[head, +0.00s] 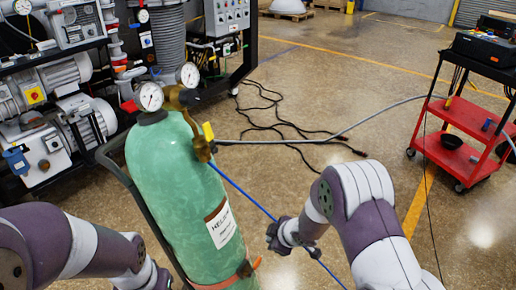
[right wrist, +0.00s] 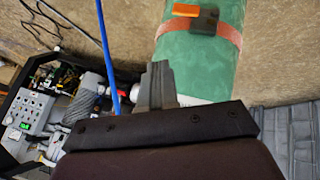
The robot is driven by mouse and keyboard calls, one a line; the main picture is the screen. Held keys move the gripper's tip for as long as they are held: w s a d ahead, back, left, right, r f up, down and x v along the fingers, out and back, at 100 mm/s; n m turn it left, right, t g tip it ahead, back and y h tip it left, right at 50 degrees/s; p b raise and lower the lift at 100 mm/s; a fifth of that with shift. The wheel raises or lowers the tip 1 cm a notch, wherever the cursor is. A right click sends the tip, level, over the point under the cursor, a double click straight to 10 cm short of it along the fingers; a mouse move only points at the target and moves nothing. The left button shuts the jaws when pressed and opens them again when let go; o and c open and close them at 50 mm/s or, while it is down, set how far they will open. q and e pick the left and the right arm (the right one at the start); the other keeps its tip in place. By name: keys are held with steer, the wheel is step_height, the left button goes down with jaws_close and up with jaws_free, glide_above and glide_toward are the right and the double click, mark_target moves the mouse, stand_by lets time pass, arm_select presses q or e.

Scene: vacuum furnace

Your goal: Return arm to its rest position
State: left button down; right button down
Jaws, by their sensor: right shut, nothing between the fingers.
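My right arm comes in from the right in the head view, bent at the elbow. Its gripper (head: 283,236) is beside the green helium cylinder (head: 170,170), apart from it. In the right wrist view the gripper fingers (right wrist: 157,85) are shut together with nothing between them. The cylinder (right wrist: 205,60) with its orange strap is beyond the fingertips.
The cylinder stands in a dark hand cart with two gauges (head: 150,96) and a brass valve on top. A blue hose (head: 240,190) passes close by my right gripper. A red cart (head: 462,145) stands at right. Pump equipment (head: 60,100) fills the left. Cables lie on the open floor.

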steer(key=s+d+m+g+h, duration=0.35)
steer(key=s+d+m, duration=0.3)
steer(key=s, duration=0.25)
steer(key=s+d+r+m+g, duration=0.1)
steer(key=s+d+r+m, duration=0.2)
steer(key=s+r+m, duration=0.4)
steer(key=s+r, duration=0.5)
steer(key=s, duration=0.1)
steer(key=shift+s+d+r, duration=0.15)
steer(key=shift+s+d, duration=0.05)
steer(key=shift+s, duration=0.05)
steer(key=shift+s, duration=0.15)
